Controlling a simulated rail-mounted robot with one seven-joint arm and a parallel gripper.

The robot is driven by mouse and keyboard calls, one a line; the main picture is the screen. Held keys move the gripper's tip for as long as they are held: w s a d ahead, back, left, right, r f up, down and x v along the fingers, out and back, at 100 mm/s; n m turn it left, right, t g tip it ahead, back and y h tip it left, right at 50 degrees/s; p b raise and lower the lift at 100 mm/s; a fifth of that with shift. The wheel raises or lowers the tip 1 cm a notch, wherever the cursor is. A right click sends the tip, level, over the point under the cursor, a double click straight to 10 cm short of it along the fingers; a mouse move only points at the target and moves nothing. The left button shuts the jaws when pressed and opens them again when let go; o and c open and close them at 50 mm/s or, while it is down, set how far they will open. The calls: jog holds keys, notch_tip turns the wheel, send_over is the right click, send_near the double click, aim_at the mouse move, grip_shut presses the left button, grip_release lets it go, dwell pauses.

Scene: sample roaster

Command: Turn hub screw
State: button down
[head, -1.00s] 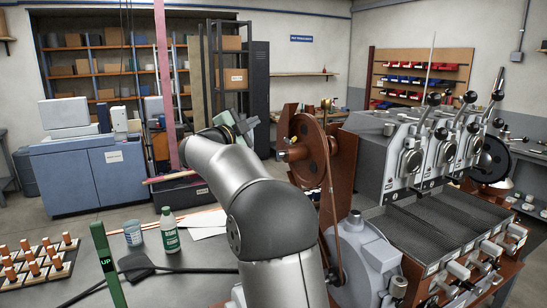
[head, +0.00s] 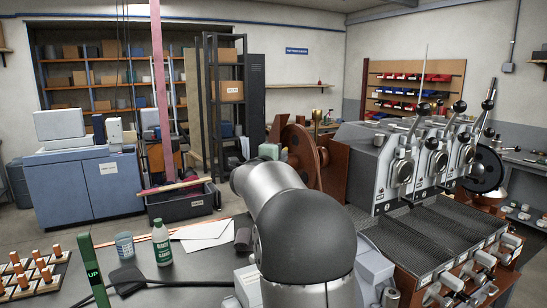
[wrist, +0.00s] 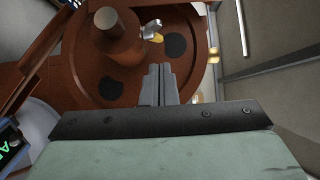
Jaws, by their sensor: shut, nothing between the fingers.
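A reddish-brown wheel (wrist: 185,65) with dark round patches fills the upper middle of the wrist view. A brown cylindrical hub (wrist: 118,42) stands out from it. A small screw with a silver wing and a brass-coloured end (wrist: 153,31) sits at the hub's right side. My gripper (wrist: 158,70) is shut and empty, its fingertips below the screw in the picture and apart from it, in front of the wheel. In the head view the wheel (head: 303,150) shows partly behind my arm; my fingers and the screw are hidden there.
The grey roaster unit (head: 375,170) with levers and trays stands right of the wheel. A bench at front left holds a green bottle (head: 161,243), a glass jar (head: 124,245) and a rack of orange-topped pegs (head: 35,275). A black bin (head: 183,205) stands behind the bench.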

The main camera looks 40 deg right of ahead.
jog(key=w, duration=0.2)
jog(key=w+p, duration=0.1)
jog(key=shift+w+d, duration=0.35)
jog(key=shift+w, duration=0.05)
